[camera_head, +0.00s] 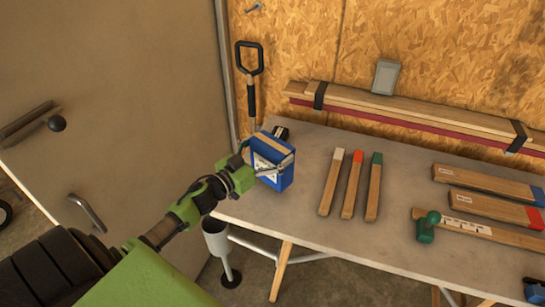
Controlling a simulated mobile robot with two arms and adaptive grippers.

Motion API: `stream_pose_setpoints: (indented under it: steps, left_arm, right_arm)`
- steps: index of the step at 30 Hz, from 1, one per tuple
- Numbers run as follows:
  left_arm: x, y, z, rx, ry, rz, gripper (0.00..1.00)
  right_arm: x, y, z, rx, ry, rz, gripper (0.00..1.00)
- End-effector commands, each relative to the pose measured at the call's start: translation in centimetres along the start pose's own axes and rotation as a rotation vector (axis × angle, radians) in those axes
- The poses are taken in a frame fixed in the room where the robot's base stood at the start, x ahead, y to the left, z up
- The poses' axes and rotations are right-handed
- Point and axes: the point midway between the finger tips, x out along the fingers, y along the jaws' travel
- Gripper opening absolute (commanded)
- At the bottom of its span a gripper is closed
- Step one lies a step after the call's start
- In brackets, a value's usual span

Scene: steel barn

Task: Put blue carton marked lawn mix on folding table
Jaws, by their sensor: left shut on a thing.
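The blue carton (278,178), with a pale label on its front and a tan strip on top, is upright at the left end of the grey-topped table (330,236). My left gripper (266,160) reaches in from the left and is shut on the carton, with fingers around its upper part. The gripper hides part of the carton's front. I cannot tell whether its base touches the tabletop or is slightly above it. The label is too small to read. My right gripper is not in view.
Three sticks with white, red and green tips (349,185) lie right of the carton. Marked boards (480,207) and a green-handled tool (427,227) lie farther right. The front middle tabletop is clear.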

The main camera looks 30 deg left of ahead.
Motion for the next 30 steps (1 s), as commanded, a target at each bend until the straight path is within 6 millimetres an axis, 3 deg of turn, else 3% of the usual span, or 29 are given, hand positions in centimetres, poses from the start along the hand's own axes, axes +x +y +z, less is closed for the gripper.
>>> stream_pose_setpoints:
  steps: [10, 22, 23, 24, 30]
  left_arm:
    - [0.4, 0.6, 3.1, -0.003, 0.004, -0.002, 0.34]
    - [0.3, 0.6, 3.8, 0.001, 0.004, 0.001, 0.34]
    - [0.3, 0.6, 4.0, 0.001, -0.001, 0.0, 0.92]
    - [0.3, 0.6, 4.0, 0.001, -0.001, 0.0, 1.0]
    - [0.3, 0.6, 4.0, 0.0, -0.001, 0.0, 1.0]
  right_arm:
    - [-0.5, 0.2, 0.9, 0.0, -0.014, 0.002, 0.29]
    - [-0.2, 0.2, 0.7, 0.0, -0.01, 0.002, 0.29]
    - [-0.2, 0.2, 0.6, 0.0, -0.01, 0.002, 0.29]
    - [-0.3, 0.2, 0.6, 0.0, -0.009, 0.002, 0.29]
    - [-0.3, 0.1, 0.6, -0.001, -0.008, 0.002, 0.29]
